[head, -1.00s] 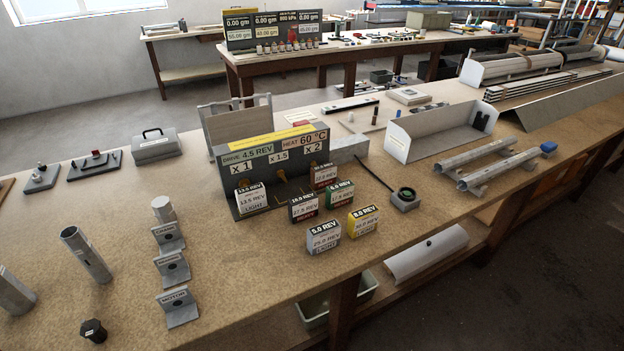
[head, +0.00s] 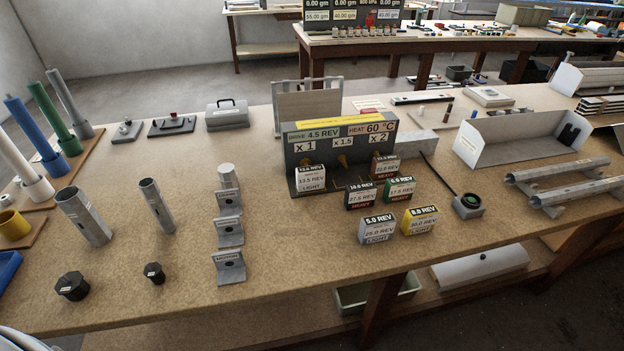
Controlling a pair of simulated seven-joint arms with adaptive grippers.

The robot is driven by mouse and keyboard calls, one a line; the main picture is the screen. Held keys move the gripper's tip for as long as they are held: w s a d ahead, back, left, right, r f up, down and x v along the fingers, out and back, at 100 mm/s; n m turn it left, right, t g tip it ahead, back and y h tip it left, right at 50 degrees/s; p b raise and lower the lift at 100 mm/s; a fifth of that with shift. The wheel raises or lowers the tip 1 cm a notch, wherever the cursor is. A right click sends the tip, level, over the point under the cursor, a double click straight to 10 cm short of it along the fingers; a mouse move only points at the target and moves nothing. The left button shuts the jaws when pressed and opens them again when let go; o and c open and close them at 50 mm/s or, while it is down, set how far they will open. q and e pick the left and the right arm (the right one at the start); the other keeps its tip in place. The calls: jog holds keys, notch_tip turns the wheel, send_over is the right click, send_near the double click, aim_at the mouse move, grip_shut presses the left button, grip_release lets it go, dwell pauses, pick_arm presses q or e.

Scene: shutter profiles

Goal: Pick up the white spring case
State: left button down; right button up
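Several small labelled spring cases are grouped around the dark display board (head: 345,148) in the middle of the bench. A white-topped case marked LIGHT (head: 311,179) stands upright against the front left of the board. A pale grey-blue case marked LIGHT (head: 378,229) stands at the front of the group, beside a yellow-topped case (head: 418,220). A black case (head: 361,196), a green-topped case (head: 399,189) and a brown-topped case (head: 385,168) stand behind them. I cannot tell for certain which of the two pale cases is meant. Neither of my grippers is in view.
Grey brackets (head: 230,267) and open tubes (head: 84,216) stand left of the cases, with black caps (head: 72,286) near the front edge. A small box with a dark round top (head: 468,206) and pipes (head: 570,183) lie to the right. Bench (head: 290,265) is clear in front.

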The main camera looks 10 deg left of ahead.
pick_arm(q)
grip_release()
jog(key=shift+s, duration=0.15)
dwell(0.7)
